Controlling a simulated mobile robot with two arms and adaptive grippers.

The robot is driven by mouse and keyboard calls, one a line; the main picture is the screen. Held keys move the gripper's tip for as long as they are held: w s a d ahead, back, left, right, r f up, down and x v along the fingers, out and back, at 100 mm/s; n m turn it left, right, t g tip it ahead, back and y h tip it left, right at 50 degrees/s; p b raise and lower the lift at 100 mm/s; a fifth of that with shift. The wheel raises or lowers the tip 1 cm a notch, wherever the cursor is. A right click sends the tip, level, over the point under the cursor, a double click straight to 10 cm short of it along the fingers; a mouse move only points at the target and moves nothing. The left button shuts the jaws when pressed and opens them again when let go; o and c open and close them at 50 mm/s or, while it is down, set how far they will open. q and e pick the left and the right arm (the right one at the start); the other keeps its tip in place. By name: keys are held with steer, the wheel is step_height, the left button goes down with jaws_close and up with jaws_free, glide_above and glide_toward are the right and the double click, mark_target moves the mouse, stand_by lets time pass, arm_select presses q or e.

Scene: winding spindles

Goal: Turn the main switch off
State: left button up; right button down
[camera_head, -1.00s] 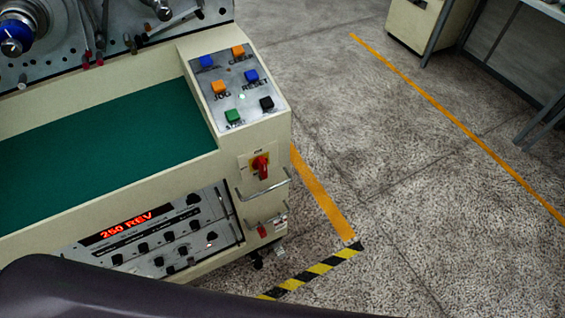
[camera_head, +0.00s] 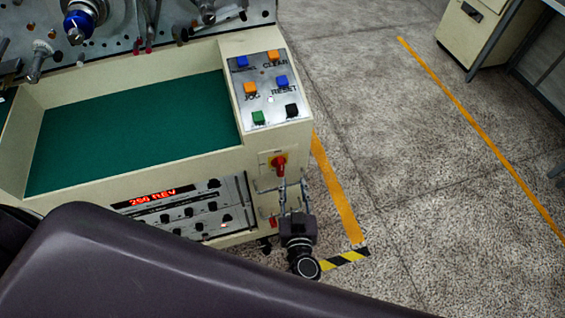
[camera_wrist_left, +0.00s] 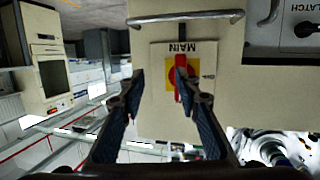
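The main switch (camera_head: 279,165) is a red handle on a yellow plate, on the front right of the cream machine cabinet. In the left wrist view the red handle (camera_wrist_left: 179,91) stands upright in the picture, under an upside-down MAIN label. My left gripper (camera_head: 293,188) is in front of the cabinet, just below and right of the switch. In the left wrist view its fingers (camera_wrist_left: 160,77) are spread with nothing between them. The right-hand finger overlaps the handle; I cannot tell if they touch. My right gripper is not in view.
A metal bar handle (camera_wrist_left: 185,18) sticks out from the cabinet near the switch. The button panel (camera_head: 268,88) is above the switch, and a display panel (camera_head: 190,207) reading 250 REV is to its left.

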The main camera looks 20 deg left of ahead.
mark_target(282, 169)
arm_select(q)
step_height(282, 169, up, 4)
steer(key=s+n+g+y, duration=0.2)
steer(key=g, duration=0.1)
steer(key=b+x, duration=0.1)
steer(key=x, duration=0.2)
steer(key=b+x, duration=0.2)
steer(key=x, duration=0.1)
steer(key=shift+s+a, duration=0.1)
steer(key=shift+a, duration=0.25)
steer(key=shift+w+a+f+b, duration=0.1)
steer(key=shift+w+a+b, duration=0.3)
steer(key=shift+w+b, duration=0.25)
steer(key=shift+c, duration=0.4)
jaws_close()
